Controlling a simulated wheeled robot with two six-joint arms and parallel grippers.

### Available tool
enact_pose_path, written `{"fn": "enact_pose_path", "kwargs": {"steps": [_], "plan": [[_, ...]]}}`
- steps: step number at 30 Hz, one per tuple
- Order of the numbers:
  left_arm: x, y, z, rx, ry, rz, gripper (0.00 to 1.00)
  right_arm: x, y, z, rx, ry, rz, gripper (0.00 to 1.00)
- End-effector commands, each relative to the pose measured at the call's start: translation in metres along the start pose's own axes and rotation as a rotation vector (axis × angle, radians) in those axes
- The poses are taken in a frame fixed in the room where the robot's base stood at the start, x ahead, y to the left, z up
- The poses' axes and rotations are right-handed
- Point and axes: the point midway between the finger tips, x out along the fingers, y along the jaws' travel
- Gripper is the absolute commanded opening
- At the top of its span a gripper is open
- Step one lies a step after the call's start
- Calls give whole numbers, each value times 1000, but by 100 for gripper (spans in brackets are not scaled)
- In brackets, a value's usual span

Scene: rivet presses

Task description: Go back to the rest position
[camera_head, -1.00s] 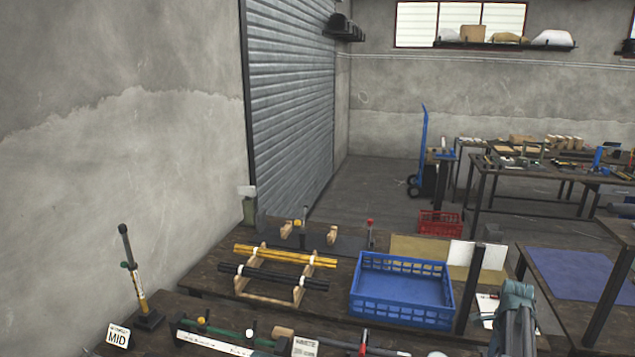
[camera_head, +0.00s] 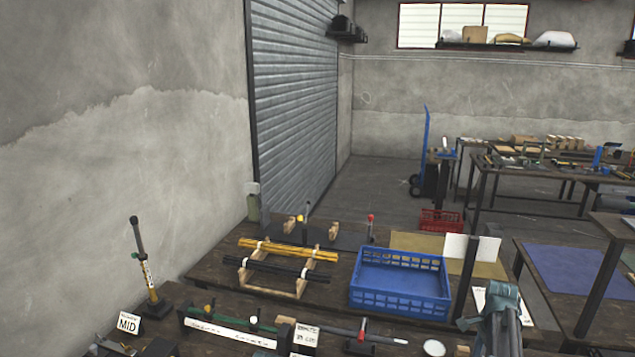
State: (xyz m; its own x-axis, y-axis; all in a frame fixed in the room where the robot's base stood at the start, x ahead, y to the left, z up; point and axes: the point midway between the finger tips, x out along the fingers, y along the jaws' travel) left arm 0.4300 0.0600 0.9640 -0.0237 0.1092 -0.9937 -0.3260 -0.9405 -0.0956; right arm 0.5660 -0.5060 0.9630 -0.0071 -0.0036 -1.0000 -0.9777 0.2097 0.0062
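Neither gripper shows clearly in the head view. A grey-teal part of my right arm stands at the lower right edge of the bench, in front of the blue crate's right side. No fingertips can be made out on it, and my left arm is not seen. On the near bench, an upright lever tool (camera_head: 146,262) stands at the left beside a white MID card (camera_head: 128,323). A long green and white fixture (camera_head: 228,328) lies to its right.
A blue crate (camera_head: 400,306) stands on the bench. Left of it, a wooden rack (camera_head: 291,290) holds yellow and black rods. A dark post (camera_head: 468,275) rises right of the crate.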

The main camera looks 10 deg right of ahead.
Motion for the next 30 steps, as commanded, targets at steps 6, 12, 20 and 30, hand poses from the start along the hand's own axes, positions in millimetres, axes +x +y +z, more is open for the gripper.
{"fn": "enact_pose_path", "kwargs": {"steps": [6,12,20,30], "plan": [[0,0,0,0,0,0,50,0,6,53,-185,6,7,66],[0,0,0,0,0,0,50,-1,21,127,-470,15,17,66],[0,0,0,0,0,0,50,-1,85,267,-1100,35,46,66],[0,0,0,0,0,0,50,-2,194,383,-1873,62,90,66]]}}
